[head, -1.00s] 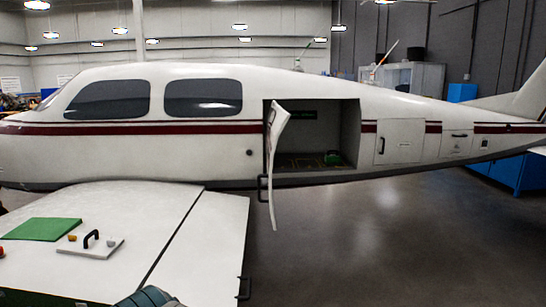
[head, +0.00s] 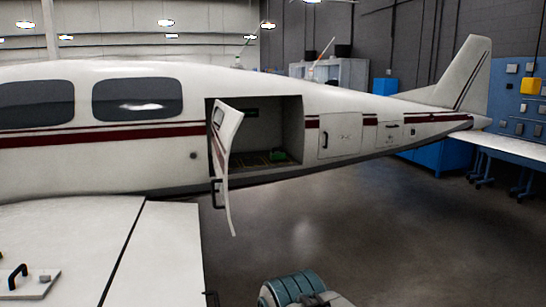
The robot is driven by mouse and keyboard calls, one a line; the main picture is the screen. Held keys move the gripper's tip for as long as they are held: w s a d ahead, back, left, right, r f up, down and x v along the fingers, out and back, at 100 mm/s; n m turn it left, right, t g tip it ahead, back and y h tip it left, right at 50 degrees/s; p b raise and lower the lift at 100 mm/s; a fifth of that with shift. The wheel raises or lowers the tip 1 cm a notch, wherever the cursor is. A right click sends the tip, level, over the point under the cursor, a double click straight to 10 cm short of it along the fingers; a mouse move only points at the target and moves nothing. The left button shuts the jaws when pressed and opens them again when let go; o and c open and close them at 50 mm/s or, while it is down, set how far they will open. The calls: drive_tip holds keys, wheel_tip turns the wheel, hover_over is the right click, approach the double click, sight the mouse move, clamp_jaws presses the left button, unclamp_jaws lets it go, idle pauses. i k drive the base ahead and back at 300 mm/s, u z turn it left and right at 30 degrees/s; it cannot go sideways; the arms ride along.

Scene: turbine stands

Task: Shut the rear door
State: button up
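The white door (head: 230,165) at the rear of the white aircraft stands open, swung outward at the left edge of its opening. It has a small window near its top and a dark handle (head: 217,194) low on its left side. The opening (head: 265,130) behind it is uncovered and shows a dark compartment with a green item on its floor. My gripper's fingers do not show. Only a teal and grey part of my arm (head: 295,288) shows at the bottom edge, well apart from the door.
The white wing (head: 70,235) fills the lower left, with a black-handled plate (head: 28,282) on it. Smaller shut hatches (head: 340,136) lie along the tail. Grey floor (head: 370,230) is clear to the right of the door. Blue benches (head: 510,150) stand at the far right.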

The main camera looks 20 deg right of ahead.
sight(226, 121)
drive_tip(key=z, duration=0.2)
drive_tip(key=i, duration=0.5)
drive_tip(key=k, duration=0.3)
drive_tip(key=z, duration=0.9)
drive_tip(key=i, duration=0.85)
drive_tip(key=u, duration=0.6)
drive_tip(key=i, duration=0.6)
drive_tip(key=u, duration=0.4)
